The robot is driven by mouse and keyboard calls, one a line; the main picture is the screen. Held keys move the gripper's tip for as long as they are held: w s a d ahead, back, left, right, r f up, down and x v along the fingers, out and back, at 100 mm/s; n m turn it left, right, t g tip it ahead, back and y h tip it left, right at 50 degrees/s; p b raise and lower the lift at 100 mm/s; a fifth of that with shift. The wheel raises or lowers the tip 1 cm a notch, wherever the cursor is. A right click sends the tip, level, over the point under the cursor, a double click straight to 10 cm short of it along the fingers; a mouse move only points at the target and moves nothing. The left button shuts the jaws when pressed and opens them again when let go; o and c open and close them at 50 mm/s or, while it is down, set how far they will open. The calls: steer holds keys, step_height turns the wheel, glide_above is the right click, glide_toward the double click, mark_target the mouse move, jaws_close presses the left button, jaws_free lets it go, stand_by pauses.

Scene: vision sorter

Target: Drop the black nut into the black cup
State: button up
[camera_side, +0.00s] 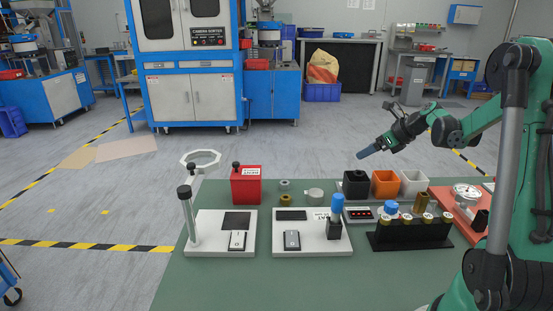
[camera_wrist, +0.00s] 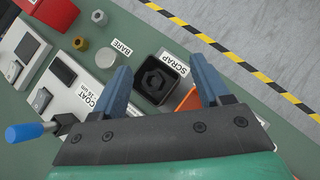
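The black cup (camera_side: 355,187) stands at the left end of a row of cups in the side view. In the wrist view the black cup (camera_wrist: 172,61) lies between my fingers, close to the SCRAP label. The black nut (camera_wrist: 145,84), a dark hexagonal ring, shows within the cup's rim; I cannot tell how deep it sits. The nut is not visible in the side view. My gripper (camera_side: 362,154) is above the cups, clear of them. In the wrist view its blue fingers (camera_wrist: 165,88) are wide apart with nothing clamped between them.
An orange cup (camera_side: 385,184) and a white cup (camera_side: 413,183) stand right of the black cup. A black rack (camera_side: 408,237) with several posts is in front. A red box (camera_side: 246,186) and white stations (camera_side: 311,245) are to the left. Loose nuts (camera_wrist: 80,43) lie on the green table.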

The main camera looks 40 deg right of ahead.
steer(key=shift+v, duration=2.85)
steer(key=a+f+m+g, duration=0.1)
steer(key=a+m, duration=2.8)
steer(key=m, duration=0.7)
steer(key=shift+f+g, duration=0.2)
steer(key=shift+g, duration=0.2)
